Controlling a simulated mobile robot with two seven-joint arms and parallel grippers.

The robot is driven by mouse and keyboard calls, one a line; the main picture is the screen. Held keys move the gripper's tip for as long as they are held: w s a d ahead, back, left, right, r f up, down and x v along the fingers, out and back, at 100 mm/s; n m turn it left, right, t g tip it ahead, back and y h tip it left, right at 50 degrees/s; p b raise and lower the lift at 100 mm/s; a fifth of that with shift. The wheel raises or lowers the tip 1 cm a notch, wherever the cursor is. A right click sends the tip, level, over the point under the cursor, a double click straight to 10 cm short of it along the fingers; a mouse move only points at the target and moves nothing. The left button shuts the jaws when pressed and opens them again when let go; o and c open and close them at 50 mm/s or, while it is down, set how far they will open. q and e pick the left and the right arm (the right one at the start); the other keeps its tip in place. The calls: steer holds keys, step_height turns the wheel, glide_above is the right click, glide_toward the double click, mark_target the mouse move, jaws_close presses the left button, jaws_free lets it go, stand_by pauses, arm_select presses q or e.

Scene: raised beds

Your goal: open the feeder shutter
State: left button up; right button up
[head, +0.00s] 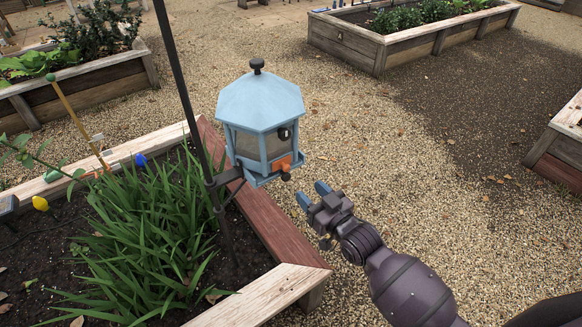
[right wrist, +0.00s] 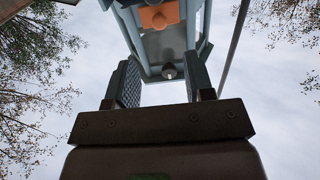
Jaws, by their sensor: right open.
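The feeder (head: 261,104) is a light blue lantern shape with a peaked roof, clear panes and a dark top knob, held on a dark pole. An orange shutter (head: 283,163) sits low on its front right side, with a small dark knob (head: 286,177) by it. My right gripper (head: 313,194) is open and empty, a little below and right of the shutter, apart from it. In the right wrist view the feeder's underside shows above and between the two fingers (right wrist: 163,82), with the orange shutter (right wrist: 159,14) at the top. My left gripper is not in view.
The dark pole (head: 178,75) rises from a raised bed with tall green leaves (head: 150,215). The bed's wooden rim (head: 265,215) runs below the feeder. Gravel ground (head: 420,205) is open to the right. Other raised beds (head: 375,50) stand farther back.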

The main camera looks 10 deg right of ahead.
mark_target(288, 170)
steer(key=x, duration=1)
steer(key=shift+b, duration=0.3)
steer(key=shift+s+d, duration=0.1)
jaws_close()
